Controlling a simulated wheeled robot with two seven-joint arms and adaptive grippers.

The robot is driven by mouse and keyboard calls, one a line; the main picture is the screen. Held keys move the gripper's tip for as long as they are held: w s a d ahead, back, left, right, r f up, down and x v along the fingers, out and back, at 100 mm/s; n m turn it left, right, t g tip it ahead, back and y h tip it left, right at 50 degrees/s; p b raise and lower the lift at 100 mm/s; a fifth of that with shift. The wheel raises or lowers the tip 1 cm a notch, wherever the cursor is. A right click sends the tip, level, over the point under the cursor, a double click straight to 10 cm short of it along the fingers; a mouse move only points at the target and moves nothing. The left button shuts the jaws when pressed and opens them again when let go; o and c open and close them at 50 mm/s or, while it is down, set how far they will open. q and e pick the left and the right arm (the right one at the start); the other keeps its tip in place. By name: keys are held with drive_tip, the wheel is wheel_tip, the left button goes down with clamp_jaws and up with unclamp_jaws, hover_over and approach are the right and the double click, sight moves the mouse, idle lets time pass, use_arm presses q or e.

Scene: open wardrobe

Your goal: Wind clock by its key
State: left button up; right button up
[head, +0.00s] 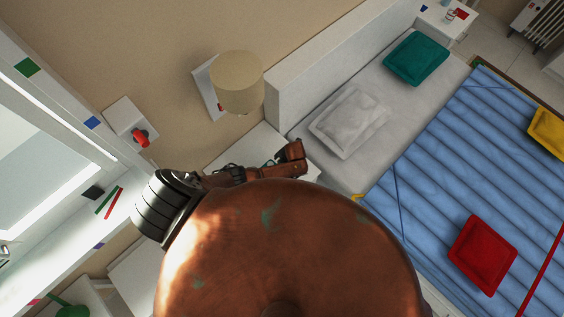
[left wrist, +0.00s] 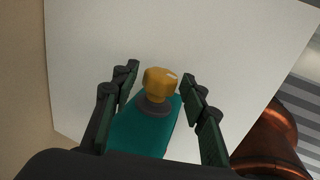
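In the left wrist view, a teal object (left wrist: 140,135), which I take to be the clock, stands over a white surface. A yellow faceted knob (left wrist: 159,82) on a dark grey collar rises from its end; this looks like the key. My left gripper (left wrist: 160,76) is open, with one finger on each side of the knob and a gap on both sides. The clock's face cannot be seen. My right gripper is not in view.
The white nightstand top (head: 255,143) is beside the bed's white headboard (head: 318,62). A beige lamp (head: 237,84) is on the wall above it. A bed with a blue cover (head: 440,165) and several cushions fills the right. A window sill (head: 100,215) with small items is at left.

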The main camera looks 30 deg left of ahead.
use_arm(q)
drive_tip(key=shift+o, duration=0.4)
drive_tip(key=shift+r, duration=0.1)
drive_tip(key=v, duration=1.1)
drive_tip(key=shift+d+r, duration=0.2)
drive_tip(key=shift+r, duration=0.15)
drive_tip(key=shift+s, duration=0.1)
drive_tip(key=shift+s, duration=0.1)
